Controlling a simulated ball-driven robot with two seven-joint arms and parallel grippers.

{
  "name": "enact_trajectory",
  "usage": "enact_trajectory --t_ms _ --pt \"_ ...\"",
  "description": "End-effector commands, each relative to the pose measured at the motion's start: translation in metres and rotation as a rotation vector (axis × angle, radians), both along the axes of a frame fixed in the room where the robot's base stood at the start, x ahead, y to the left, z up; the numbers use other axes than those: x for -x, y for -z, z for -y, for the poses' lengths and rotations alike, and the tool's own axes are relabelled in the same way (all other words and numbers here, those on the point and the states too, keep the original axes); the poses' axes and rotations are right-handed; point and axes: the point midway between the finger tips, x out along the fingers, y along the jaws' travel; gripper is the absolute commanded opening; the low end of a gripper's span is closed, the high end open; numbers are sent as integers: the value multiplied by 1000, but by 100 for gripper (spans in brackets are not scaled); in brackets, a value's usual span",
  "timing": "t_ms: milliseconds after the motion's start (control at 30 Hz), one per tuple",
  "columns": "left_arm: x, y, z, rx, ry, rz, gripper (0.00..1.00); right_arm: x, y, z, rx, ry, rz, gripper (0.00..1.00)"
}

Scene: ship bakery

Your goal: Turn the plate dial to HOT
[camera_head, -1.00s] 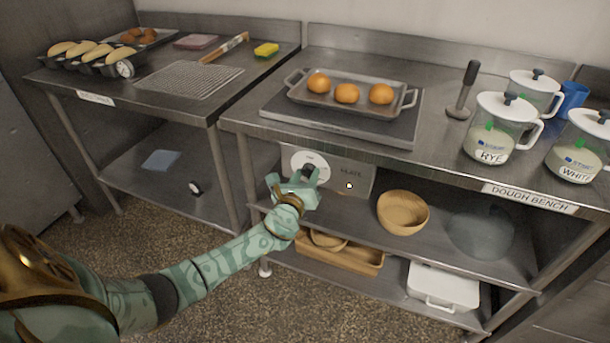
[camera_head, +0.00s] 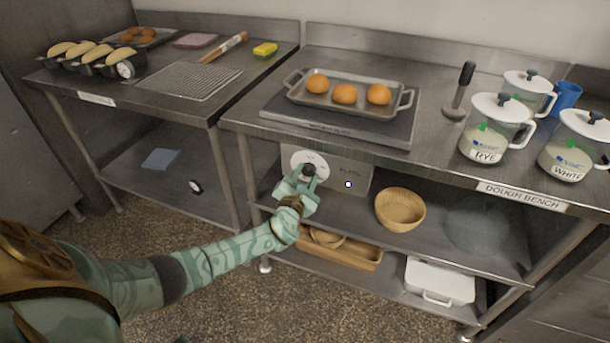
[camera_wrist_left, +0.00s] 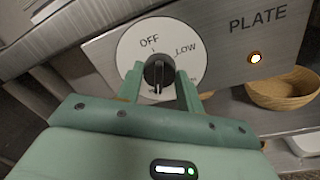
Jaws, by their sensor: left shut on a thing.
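The plate dial is a white disc (camera_wrist_left: 128,45) with a black knob (camera_wrist_left: 158,70) on the steel panel marked PLATE (camera_head: 352,172). In the left wrist view OFF reads at the dial's top and LOW at its right; HOT is not readable. A white mark shows at the knob's lower end. My left gripper (camera_wrist_left: 160,82) is shut on the knob, one green finger on each side; in the head view it (camera_head: 303,178) covers the dial's lower part. My right gripper is not in view.
Above the panel, a tray (camera_head: 294,84) with three buns sits on the hot plate (camera_head: 405,132). Jars, including RYE (camera_head: 486,150) and WHITE (camera_head: 568,160), stand on the bench at right.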

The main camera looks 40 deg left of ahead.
Motion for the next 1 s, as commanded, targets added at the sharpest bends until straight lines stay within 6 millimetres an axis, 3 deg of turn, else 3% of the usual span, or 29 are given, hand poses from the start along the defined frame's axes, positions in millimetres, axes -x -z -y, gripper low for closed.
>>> enact_trajectory --t_ms 333,867,900,933,1000 --pt "1 4 0 -126 2 -38 14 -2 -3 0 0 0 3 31" --pt "2 4 0 -146 1 -43 14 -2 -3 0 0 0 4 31" --pt "2 4 0 -146 1 -43 48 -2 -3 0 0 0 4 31" --pt "2 4 0 -146 2 -42 56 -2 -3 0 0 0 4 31" --pt "1 3 0 -146 1 -40 58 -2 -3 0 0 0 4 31"
